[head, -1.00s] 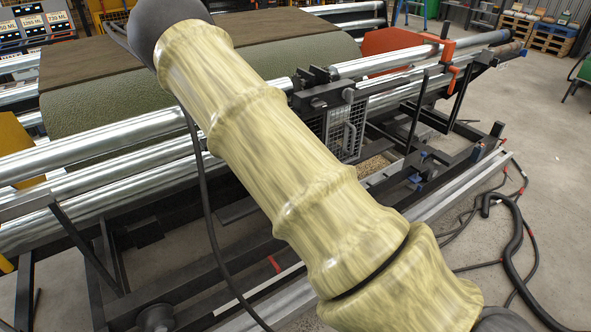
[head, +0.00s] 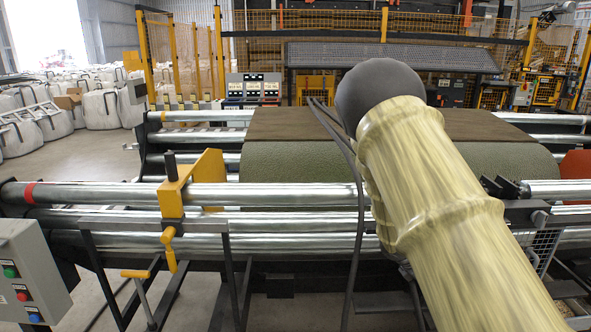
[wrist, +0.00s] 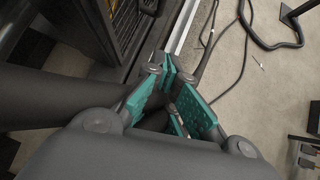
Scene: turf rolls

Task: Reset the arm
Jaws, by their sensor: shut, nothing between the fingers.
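My gripper (wrist: 172,85) shows in the wrist view with teal pads on its dark fingers. The fingertips meet and nothing is between them. It points down toward the concrete floor beside the machine's metal frame, touching nothing that I can see. In the head view my arm, in a pale yellow sleeve with a dark rounded joint, rises from the lower right to the middle. My gripper is outside the head view.
A large green turf roll (head: 300,163) lies on steel rollers (head: 110,193) ahead. A yellow clamp bracket (head: 185,185) stands on the front rollers. A grey control box (head: 32,272) is at the lower left. Black hoses (wrist: 245,35) lie on the floor. White bulk bags (head: 100,108) stand far left.

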